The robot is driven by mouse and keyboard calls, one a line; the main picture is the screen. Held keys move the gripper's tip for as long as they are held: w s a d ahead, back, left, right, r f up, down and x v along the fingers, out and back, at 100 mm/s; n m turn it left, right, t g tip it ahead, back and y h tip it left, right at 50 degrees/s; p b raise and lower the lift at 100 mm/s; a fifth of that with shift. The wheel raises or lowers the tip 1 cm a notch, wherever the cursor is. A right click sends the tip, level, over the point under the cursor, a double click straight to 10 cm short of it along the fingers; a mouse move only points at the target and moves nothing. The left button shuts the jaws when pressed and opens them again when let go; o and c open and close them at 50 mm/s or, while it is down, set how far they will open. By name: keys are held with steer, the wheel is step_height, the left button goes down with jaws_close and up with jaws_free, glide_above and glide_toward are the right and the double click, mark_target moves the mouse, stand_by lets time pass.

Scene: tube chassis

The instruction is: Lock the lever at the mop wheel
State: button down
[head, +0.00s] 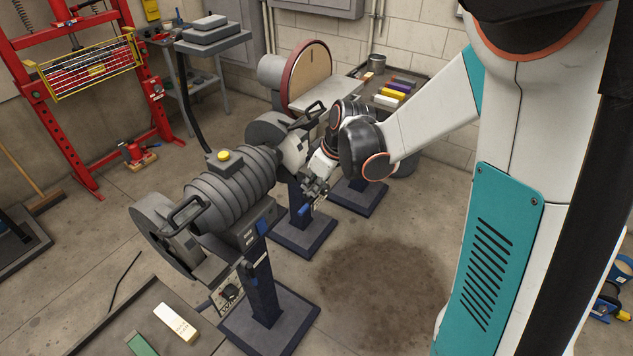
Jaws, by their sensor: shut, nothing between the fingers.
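A small blue lever-like part (304,210) shows just below my gripper (316,188). My gripper is shut and empty beside the far end of the machine. I cannot tell whether it touches the blue part, or whether the lever is locked.
A disc sander (305,75) stands behind the machine, with a bench of coloured bars (395,90) to its right. A tray with polishing bars (105,330) is at the front left. A red press frame (75,90) stands at the back left. The stained floor (385,285) is clear.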

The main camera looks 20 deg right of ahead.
mark_target(303, 208)
steer(key=b+x, duration=0.2)
steer(key=x, duration=0.6)
steer(key=shift+f, duration=0.1)
steer(key=shift+a+f+b, duration=0.1)
steer(key=shift+f+b, duration=0.05)
steer(key=shift+b, duration=0.25)
